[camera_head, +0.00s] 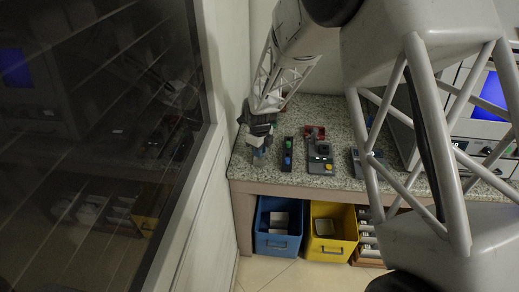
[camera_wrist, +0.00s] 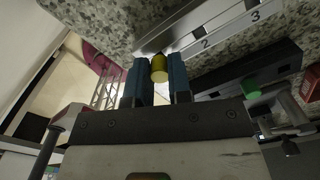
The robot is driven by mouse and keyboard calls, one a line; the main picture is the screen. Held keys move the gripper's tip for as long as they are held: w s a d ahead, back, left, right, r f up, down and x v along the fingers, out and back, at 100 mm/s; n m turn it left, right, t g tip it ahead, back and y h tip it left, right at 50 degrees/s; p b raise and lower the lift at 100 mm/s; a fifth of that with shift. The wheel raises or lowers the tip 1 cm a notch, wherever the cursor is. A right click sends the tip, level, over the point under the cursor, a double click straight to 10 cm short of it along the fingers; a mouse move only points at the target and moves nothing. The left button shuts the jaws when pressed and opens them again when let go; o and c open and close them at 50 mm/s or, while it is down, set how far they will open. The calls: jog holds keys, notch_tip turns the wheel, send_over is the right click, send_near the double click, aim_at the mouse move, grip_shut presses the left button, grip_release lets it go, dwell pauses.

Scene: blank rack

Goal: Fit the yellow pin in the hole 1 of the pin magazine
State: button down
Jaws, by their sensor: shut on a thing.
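My gripper (camera_wrist: 159,77) is shut on the yellow pin (camera_wrist: 159,68), which sits between its two blue-grey fingers in the wrist view. The pin magazine (camera_wrist: 220,22) is a grey bar with the numbers 2 and 3 in sight. The pin's far end is by the magazine's near-left part, where hole 1 is hidden. I cannot tell whether the pin is in the hole or apart from it. In the head view my gripper (camera_head: 260,150) is low over the left end of the counter, and the pin cannot be made out there.
A dark rack (camera_head: 287,160) with a green pin (camera_wrist: 252,91) and a blue pin stands just right of my gripper. A grey device (camera_head: 320,152) with a yellow button is further right. The speckled counter (camera_head: 240,172) ends at a wall on the left.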

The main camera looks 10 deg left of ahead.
jog(key=shift+f, duration=0.4)
jog(key=c, duration=1)
grip_release()
jog(key=shift+o, duration=0.2)
jog(key=shift+r, duration=0.15)
jog(key=shift+r, duration=3.75)
jog(key=shift+d, duration=0.1)
